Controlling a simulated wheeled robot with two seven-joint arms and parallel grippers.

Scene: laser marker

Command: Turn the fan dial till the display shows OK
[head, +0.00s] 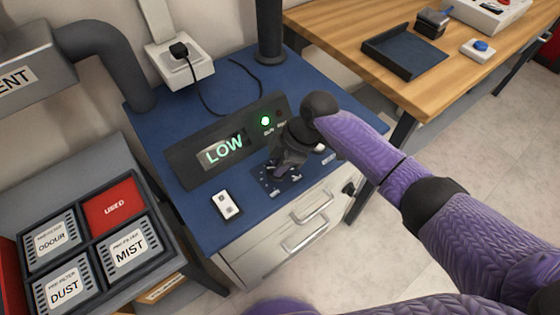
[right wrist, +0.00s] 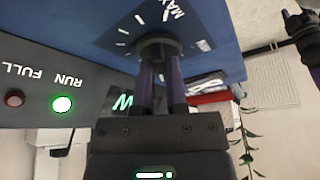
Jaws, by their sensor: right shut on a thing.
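The display (head: 224,150) on the dark control box reads LOW in green letters. My right gripper (head: 283,168) reaches down over the blue top in front of that box. In the right wrist view its two fingers (right wrist: 161,80) are shut on the round dark fan dial (right wrist: 158,47). The dial's marked plate (head: 266,183) shows partly in the head view, with white ticks around it. In the right wrist view the word MAX is readable on the plate. The gripper hides most of the dial in the head view. My left gripper is not in view.
The RUN lamp (head: 265,121) glows green; the FULL lamp (right wrist: 14,97) is dull red. A filter tray (head: 88,205) stands at left. A socket with a plugged cable (head: 181,52) is behind. A wooden table (head: 340,30) is at right.

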